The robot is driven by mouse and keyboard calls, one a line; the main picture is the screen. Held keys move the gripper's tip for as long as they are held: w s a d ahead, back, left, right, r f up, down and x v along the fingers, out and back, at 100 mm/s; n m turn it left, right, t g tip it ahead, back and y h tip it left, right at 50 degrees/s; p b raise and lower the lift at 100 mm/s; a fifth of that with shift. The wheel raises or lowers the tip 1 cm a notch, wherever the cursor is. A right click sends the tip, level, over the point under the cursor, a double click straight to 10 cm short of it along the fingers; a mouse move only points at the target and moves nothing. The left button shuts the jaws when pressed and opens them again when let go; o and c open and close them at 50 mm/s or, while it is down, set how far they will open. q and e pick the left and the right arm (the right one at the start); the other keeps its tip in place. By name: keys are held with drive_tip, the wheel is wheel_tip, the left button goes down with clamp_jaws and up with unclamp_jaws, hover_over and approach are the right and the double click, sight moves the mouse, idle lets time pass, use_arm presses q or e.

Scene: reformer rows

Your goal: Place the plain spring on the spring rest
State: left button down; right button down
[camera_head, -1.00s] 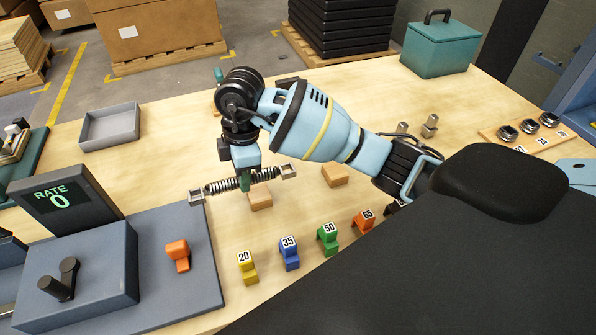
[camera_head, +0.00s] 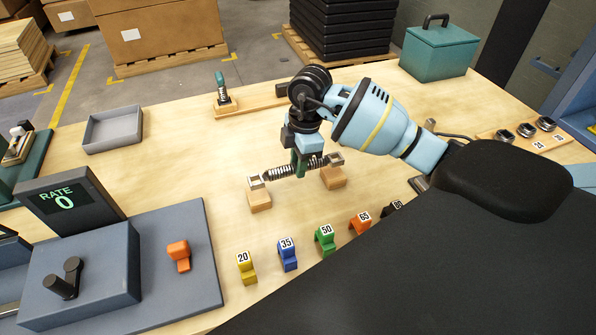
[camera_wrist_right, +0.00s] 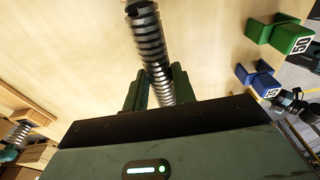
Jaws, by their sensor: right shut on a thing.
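The spring rest is a pair of wooden blocks, a left block (camera_head: 260,201) and a right block (camera_head: 334,178). The spring's ends appear over or at the block tops in the head view; I cannot tell whether they touch. My left gripper is not in view.
A row of numbered coloured blocks, including yellow (camera_head: 246,268) and green (camera_head: 325,240), stands in front. A grey tray (camera_head: 113,130) is at the back left. A wooden board (camera_head: 262,103) with a small upright spring is behind the arm. The RATE device (camera_head: 75,240) stands left.

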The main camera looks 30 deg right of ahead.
drive_tip(key=shift+a+f, duration=0.1)
drive_tip(key=shift+f, duration=1.6)
drive_tip(key=shift+f, duration=0.1)
drive_tip(key=c, duration=1.1)
unclamp_jaws()
drive_tip(key=shift+c, duration=0.2)
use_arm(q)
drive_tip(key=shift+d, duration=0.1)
use_arm(e)
drive_tip(key=r, duration=0.3)
drive_tip(key=d+r, duration=0.1)
drive_tip(key=r, duration=0.6)
drive_tip(key=shift+s+d+r+p, duration=0.1)
drive_tip(key=shift+d+r+p, duration=0.05)
drive_tip(key=shift+r+p, duration=0.2)
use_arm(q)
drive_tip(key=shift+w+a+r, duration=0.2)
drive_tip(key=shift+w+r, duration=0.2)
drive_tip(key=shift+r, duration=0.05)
use_arm(e)
drive_tip(key=shift+r, duration=0.7)
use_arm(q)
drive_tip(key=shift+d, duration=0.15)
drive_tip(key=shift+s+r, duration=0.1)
use_arm(e)
drive_tip(key=shift+s+f, duration=0.1)
drive_tip(key=shift+s, duration=0.05)
